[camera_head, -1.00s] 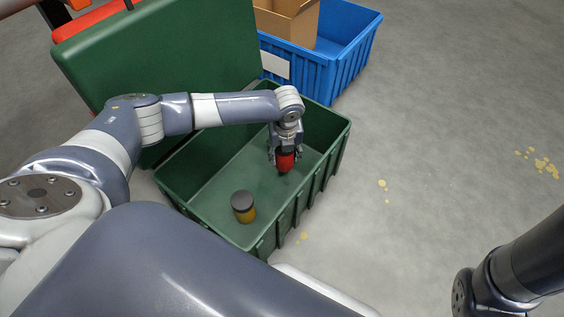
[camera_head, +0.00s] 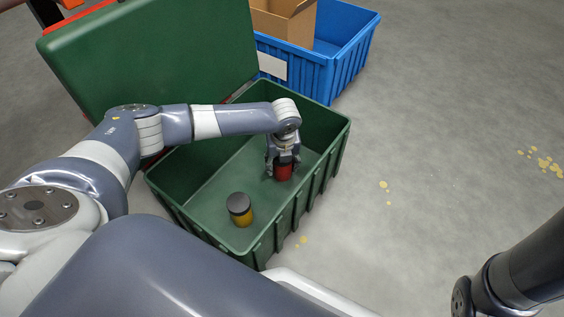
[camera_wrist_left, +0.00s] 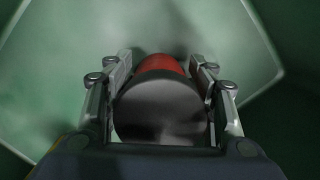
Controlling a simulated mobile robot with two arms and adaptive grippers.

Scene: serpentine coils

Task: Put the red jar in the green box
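The red jar (camera_head: 283,173) is inside the green box (camera_head: 255,254), towards its right side, low near the box floor. Its dark lid (camera_wrist_left: 160,108) faces my left wrist camera, with the red body (camera_wrist_left: 160,65) beyond it. My left gripper (camera_head: 282,163) reaches down into the box with its fingers on both sides of the jar, close against the lid in the left wrist view (camera_wrist_left: 162,75). I cannot tell whether the jar's base touches the floor. My right gripper is out of view.
A yellow jar with a dark lid (camera_head: 240,209) stands in the box's near part. The green lid (camera_head: 150,60) stands open behind the box. A blue crate (camera_head: 345,65) with a cardboard box (camera_head: 285,22) is beyond. Grey floor lies clear at right.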

